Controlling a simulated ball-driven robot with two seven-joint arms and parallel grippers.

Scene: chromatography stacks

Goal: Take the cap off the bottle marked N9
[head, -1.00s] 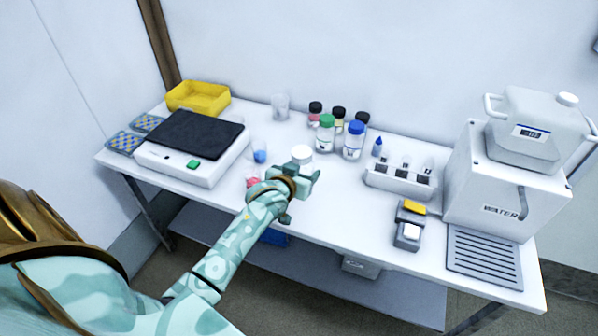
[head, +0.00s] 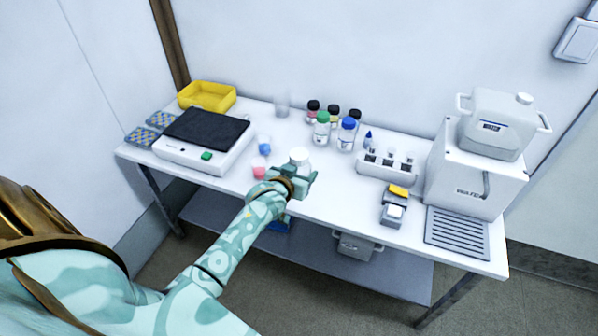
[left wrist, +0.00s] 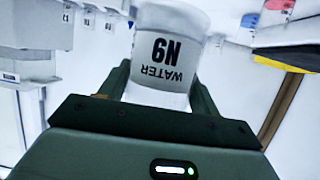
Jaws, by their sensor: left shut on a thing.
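The bottle marked N9 (left wrist: 168,48) is white and carries the word WATER; it shows upside down in the left wrist view. In the head view its white top (head: 300,155) shows just beyond my left gripper (head: 301,178), near the middle of the bench. In the wrist view the dark fingers of my left gripper (left wrist: 158,88) lie on both sides of the bottle. The gripper is shut on it. Whether the fingers bear on the cap or the body, and whether the bottle is off the bench, I cannot tell. My right gripper is out of view.
A balance (head: 203,140) and a yellow tray (head: 207,96) stand to the left. Several capped bottles (head: 321,128) stand behind. A vial rack (head: 387,167) and a water unit (head: 475,170) are to the right.

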